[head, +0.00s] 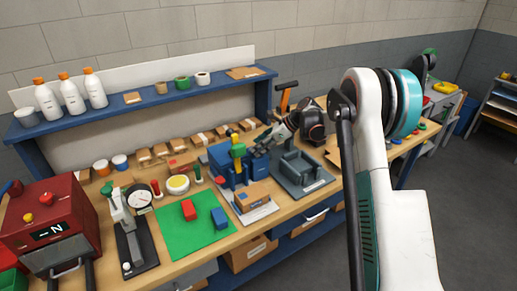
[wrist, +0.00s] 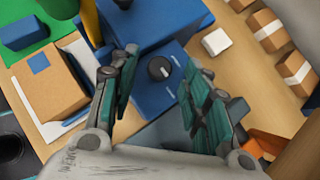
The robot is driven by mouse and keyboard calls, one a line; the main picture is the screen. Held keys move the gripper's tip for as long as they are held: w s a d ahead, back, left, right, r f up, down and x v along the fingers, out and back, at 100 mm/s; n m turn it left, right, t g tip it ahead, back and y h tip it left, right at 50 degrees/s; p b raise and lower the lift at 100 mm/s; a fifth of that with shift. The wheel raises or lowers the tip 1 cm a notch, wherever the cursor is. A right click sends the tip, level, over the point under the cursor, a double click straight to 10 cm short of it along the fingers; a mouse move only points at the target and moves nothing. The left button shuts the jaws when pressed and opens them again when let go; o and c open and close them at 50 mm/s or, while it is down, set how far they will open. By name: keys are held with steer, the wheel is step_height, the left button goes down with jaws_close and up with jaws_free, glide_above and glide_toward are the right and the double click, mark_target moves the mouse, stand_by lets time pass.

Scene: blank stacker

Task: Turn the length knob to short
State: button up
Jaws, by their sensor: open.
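The length knob (wrist: 159,69) is a small round black knob on the blue face of a blue machine (wrist: 172,100). Small pale marks lie beside it, too small to read. In the wrist view my gripper (wrist: 162,60) is open, with one teal-padded finger on each side of the knob in the picture. I see no contact between the fingers and the knob. In the head view the blue machine (head: 221,171) stands mid-bench, with green and yellow parts on top. My gripper (head: 262,140) reaches its right side from the right, and the knob is hidden there.
A cardboard box (wrist: 50,85) sits on white paper beside the machine. A white block (wrist: 216,42) and several small cartons (wrist: 265,27) lie on the other side. A grey fixture (head: 300,172) stands right of the machine. A green mat (head: 192,222) lies to its left.

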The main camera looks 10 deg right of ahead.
steer(key=shift+w+a+f, duration=0.2)
steer(key=shift+a+f, duration=0.1)
steer(key=shift+f, duration=0.1)
jaws_close()
steer(key=shift+w+d+n+g+y, duration=0.15)
steer(key=shift+n+g+y, duration=0.25)
steer(key=shift+n+g, duration=0.9)
jaws_free()
steer(key=v, duration=1.2)
